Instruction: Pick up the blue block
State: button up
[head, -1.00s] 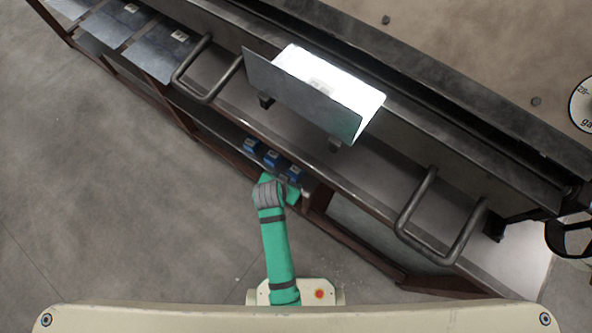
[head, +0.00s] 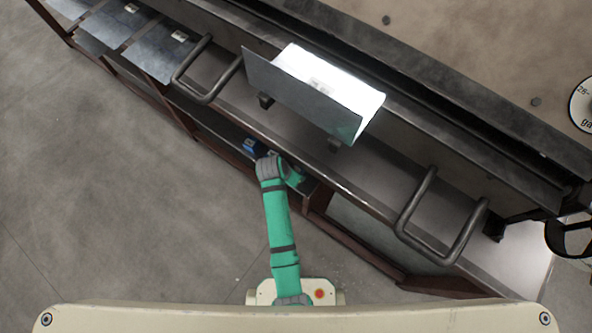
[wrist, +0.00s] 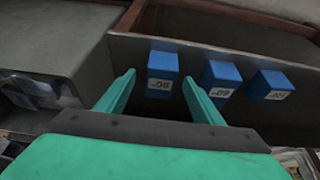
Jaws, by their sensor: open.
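In the wrist view several blue blocks with white labels stand in a row on a grey shelf. The left blue block (wrist: 162,68) is straight ahead, seen between the two fingers of my gripper (wrist: 157,92). The middle blue block (wrist: 220,78) is just beyond the right finger, and the right blue block (wrist: 269,85) is farther right. My gripper is open, with nothing held between its fingers.
The shelf sits under a long metal machine with a curved handle (head: 201,79) at left and another handle (head: 432,228) at right. A bent metal sheet (head: 306,95) rests above. A grey box-like surface (wrist: 50,45) is left of my gripper. Open floor lies at left.

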jog(key=x, duration=0.4)
jog(key=shift+w, duration=0.1)
jog(key=shift+c, duration=0.2)
jog(key=c, duration=1.3)
jog(key=shift+r, duration=0.1)
jog(key=shift+c, duration=0.2)
